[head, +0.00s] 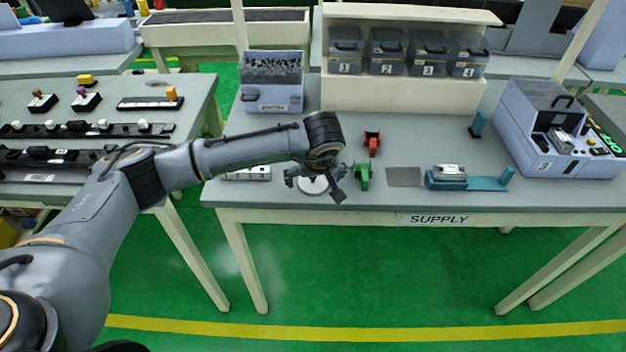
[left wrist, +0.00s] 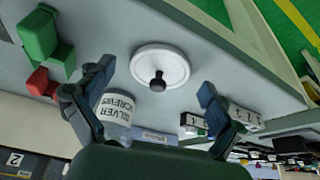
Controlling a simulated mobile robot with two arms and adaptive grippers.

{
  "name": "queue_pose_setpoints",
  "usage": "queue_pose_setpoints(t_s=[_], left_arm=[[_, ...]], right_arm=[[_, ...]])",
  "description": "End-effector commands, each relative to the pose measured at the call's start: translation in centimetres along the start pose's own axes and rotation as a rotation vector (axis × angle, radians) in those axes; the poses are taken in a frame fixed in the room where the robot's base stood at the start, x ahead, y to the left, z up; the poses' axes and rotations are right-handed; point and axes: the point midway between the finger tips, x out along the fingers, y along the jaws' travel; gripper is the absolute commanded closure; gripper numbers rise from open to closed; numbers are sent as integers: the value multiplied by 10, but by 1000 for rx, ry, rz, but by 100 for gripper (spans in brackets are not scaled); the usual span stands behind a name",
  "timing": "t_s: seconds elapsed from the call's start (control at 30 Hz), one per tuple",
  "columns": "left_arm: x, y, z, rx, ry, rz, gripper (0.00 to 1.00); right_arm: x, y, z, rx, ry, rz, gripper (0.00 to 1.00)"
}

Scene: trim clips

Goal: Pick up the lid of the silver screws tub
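The lid (left wrist: 158,68) is a white disc with a black knob, lying flat on the grey table in the left wrist view. In the head view the lid (head: 313,189) shows partly below my left gripper (head: 314,184). That gripper is open and empty, its fingers apart on either side of the lid and above it. The tub (left wrist: 117,106) labelled SILVER SCREWS stands beside the lid in the left wrist view, partly hidden by a finger. Its top is hard to make out. My right gripper is not in view.
A green bin (head: 363,177) and a red bin (head: 372,143) stand right of my gripper. A white numbered strip (head: 248,173) lies to its left. A teal fixture (head: 480,184) holds a silver part. Numbered bins (head: 388,52) stand behind. The table's front edge is close.

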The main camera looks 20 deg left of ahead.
Motion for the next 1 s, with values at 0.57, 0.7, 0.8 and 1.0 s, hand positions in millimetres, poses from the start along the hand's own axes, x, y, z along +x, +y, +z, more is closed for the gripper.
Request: queue_pose_setpoints(t_s=[0.57,0.7,0.8,1.0], left_arm=[[1,-1,1,0,-2,-3,54],[0,-1,0,0,-2,-2,54],[-6,-1,-3,-1,1,-2,78],[-42,1,-7,3,3,4,100]], right_arm=[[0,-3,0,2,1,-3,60],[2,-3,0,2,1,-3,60],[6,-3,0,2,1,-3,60],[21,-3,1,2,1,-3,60]])
